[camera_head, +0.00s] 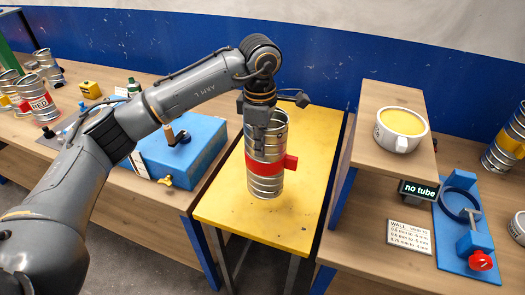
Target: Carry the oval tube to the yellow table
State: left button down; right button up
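A ribbed metal tube (265,186) with a red band and a red tab at its right side is upright over the yellow table (309,150). Its base seems to rest on the top, but I cannot be sure of contact. My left gripper (256,146) points down at the tube's upper left rim and overlaps it. Its fingertips are not clear, so I cannot tell whether it grips the wall. Whether the tube is oval is hard to see. My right gripper is not in view.
Right, a shelf holds a cup of yellow stuff (401,127); below are a "no tube" display (418,190) and a blue clamp fixture (466,237). The yellow table's front is clear.

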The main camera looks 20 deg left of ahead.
aim_at(271, 157)
pick_arm(q)
notch_tip(271, 157, down, 4)
jog(key=shift+w+r+p, duration=0.1)
jog(key=shift+w+p, duration=0.05)
jog(key=shift+p, duration=0.5)
jog(key=c, duration=2)
grip_release()
jog(key=shift+f, duration=0.2)
jog(key=o, duration=0.4)
jog(key=shift+o, duration=0.4)
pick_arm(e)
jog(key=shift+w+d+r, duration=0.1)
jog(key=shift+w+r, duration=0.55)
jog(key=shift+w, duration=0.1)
pick_arm(q)
jog(key=shift+r, duration=0.1)
